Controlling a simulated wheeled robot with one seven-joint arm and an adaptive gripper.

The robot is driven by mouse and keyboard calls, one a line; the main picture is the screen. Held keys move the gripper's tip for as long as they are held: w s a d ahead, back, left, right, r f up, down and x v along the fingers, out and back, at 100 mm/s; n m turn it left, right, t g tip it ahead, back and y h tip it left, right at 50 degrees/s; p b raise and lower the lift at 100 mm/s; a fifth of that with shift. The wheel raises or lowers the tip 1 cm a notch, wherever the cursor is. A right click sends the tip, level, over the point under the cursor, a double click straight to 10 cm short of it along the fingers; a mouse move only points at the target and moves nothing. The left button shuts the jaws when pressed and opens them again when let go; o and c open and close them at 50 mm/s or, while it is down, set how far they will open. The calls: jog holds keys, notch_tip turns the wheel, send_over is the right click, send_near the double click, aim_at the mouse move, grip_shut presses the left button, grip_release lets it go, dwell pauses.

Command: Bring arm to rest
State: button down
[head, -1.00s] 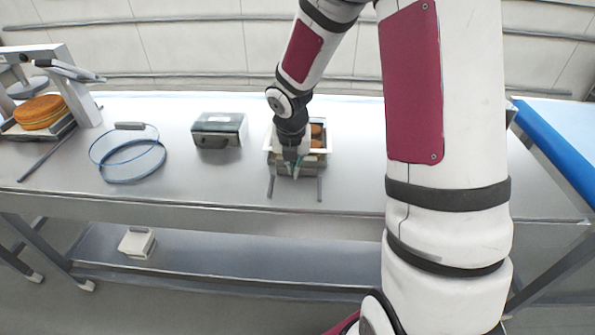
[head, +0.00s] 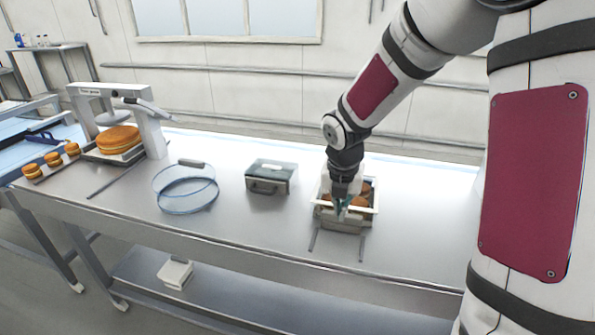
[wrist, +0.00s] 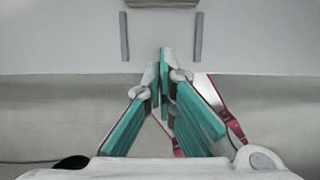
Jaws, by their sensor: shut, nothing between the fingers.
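My gripper (head: 341,207) hangs from my arm over the front of a white tray (head: 327,183) with brown round items (head: 360,201) in it. In the wrist view my gripper (wrist: 164,52) has its teal fingers drawn together at the tips, with nothing between them. The wrist view looks past the fingertips at the table surface and its front edge. Part of the tray and its contents is hidden behind my gripper and wrist.
Two grey rails (head: 313,238) lie in front of the tray. A dark green-lidded box (head: 268,188) and a clear blue-edged ring (head: 187,190) stand to the left. A press with a large round cake (head: 118,139) is farther left, beside several small filled rounds (head: 53,159). The table front is clear.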

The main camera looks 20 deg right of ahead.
jog(key=s+a+r+m+t+b, duration=0.1)
jog(key=s+a+r+m, duration=0.1)
jog(key=s+r+m, duration=0.35)
jog(key=s+a+r+m+b, duration=0.1)
jog(key=s+a+r+m, duration=0.1)
jog(key=r+m, duration=0.55)
jog(key=s+a+r+m+t+y+b, duration=0.1)
jog(key=s+a+m, duration=0.4)
jog(key=s+m, duration=0.6)
jog(key=r+m+t, duration=0.1)
jog(key=m, duration=0.4)
jog(key=shift+s+a+y, duration=0.15)
jog(key=shift+s+y, duration=0.1)
jog(key=shift+y, duration=0.05)
jog(key=shift+r, duration=0.1)
